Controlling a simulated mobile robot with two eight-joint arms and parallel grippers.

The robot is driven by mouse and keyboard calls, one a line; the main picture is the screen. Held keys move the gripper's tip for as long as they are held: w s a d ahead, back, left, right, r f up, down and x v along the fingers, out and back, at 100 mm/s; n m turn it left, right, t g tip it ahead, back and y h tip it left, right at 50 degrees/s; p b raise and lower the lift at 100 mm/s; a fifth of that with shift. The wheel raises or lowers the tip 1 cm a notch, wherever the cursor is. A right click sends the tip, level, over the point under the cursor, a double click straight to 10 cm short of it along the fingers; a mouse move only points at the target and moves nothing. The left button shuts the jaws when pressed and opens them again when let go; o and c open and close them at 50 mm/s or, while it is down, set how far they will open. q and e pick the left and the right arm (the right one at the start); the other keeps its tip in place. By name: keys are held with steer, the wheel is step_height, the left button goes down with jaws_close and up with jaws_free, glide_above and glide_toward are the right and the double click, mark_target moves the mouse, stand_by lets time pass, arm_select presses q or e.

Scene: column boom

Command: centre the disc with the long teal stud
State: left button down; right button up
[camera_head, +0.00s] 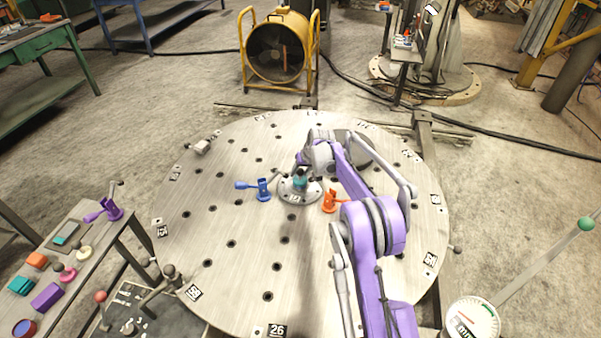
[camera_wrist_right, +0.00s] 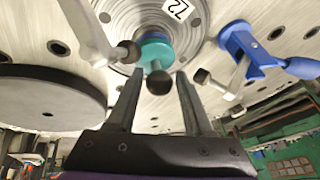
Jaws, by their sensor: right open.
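The teal stud (camera_head: 300,183) stands upright near the middle of a small ribbed grey disc labelled 72 (camera_head: 289,197), on the big round table (camera_head: 230,270). In the right wrist view the stud (camera_wrist_right: 155,50) has a dark ball knob (camera_wrist_right: 159,84) on a thin stem. My right gripper (camera_wrist_right: 159,72) is open, its fingers on either side of the knob with gaps. In the head view the right gripper (camera_head: 303,171) is just above the stud, its fingertips partly hidden. How deep the stud sits cannot be told. My left gripper is not in view.
A blue clamp (camera_head: 262,188) and an orange clamp (camera_head: 330,202) flank the small disc, their arms close to the stud. A side bench (camera_head: 85,228) at left holds several coloured parts. The table's front left is clear.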

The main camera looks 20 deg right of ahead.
steer(key=shift+r+p, duration=1.3)
steer(key=shift+r, duration=2.35)
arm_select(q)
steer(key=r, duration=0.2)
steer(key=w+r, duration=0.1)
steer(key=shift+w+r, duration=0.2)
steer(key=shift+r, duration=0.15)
arm_select(e)
steer(key=o, duration=0.6)
steer(key=shift+c, duration=0.2)
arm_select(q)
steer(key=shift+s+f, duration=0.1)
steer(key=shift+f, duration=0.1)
arm_select(e)
steer(key=v, duration=1)
steer(key=shift+s+r, duration=0.2)
steer(key=shift+r, duration=0.15)
